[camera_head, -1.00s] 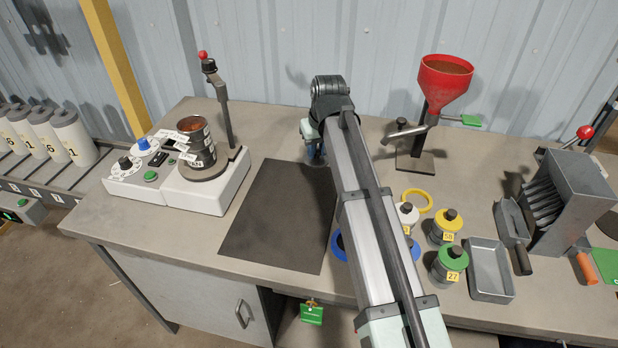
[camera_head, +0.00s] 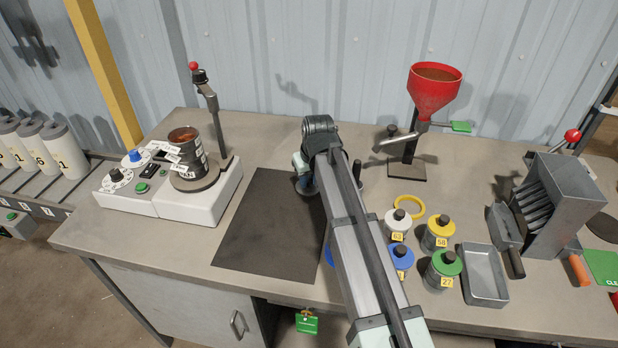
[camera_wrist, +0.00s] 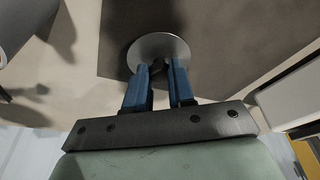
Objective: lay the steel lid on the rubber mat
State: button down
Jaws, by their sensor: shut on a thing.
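The steel lid (camera_wrist: 148,47) is a round grey metal disc in the wrist view. My gripper (camera_wrist: 160,75) has its blue fingers shut on the lid's dark knob. In the head view my gripper (camera_head: 306,187) is mostly hidden behind my arm, at the back right part of the mat. The rubber mat (camera_head: 265,235) is a dark, bare rectangle on the bench. It also shows in the wrist view (camera_wrist: 225,60), behind the lid. I cannot tell how high the lid is above the mat.
Left of the mat stands a white device (camera_head: 205,200) with a can (camera_head: 187,155) on it. Right of my arm are several lidded jars, including a green-lidded one (camera_head: 443,268), a yellow ring (camera_head: 408,206) and a metal tray (camera_head: 484,275). A red funnel (camera_head: 434,92) stands behind.

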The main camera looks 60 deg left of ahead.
aim_at(313, 194)
jog(key=c, duration=1)
grip_release()
jog(key=shift+o, duration=0.2)
jog(key=v, duration=1.2)
jog(key=shift+a+r, duration=0.1)
